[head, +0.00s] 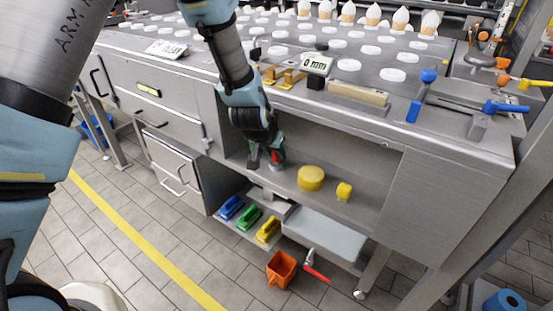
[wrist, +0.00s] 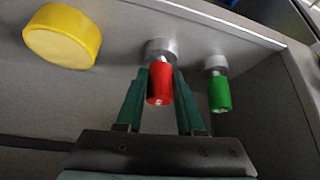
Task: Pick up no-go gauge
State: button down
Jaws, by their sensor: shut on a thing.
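The no-go gauge is a red-handled cylinder with a short silver end (wrist: 160,84), in the middle of the wrist view. In the head view a bit of its red handle (head: 275,157) shows at the fingertips, over the shelf under the bench top. My gripper (wrist: 160,92) is shut on the red handle, with one green finger on each side. In the head view my gripper (head: 264,160) reaches down into the shelf opening, and my wrist hides part of the gauge. I cannot tell whether its silver end touches the shelf.
A green-handled gauge (wrist: 219,90) stands close to the right in the wrist view. A round yellow block (head: 311,178) and a small yellow piece (head: 344,191) are on the shelf. The bench top (head: 400,145) overhangs the shelf. Blue, green and yellow brushes (head: 268,230) lie below.

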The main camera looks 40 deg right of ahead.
jog(key=shift+r, duration=0.1)
dwell(0.5)
jog(key=shift+r, duration=0.15)
jog(key=shift+s+a, duration=0.1)
jog(key=shift+a, duration=0.15)
jog(key=s+a+p, duration=0.1)
jog(key=s+a, duration=0.5)
jog(key=a, duration=0.7)
jog(key=shift+s+a+r, duration=0.15)
jog(key=shift+s+r, duration=0.05)
jog(key=shift+r, duration=0.2)
jog(key=shift+p, duration=0.9)
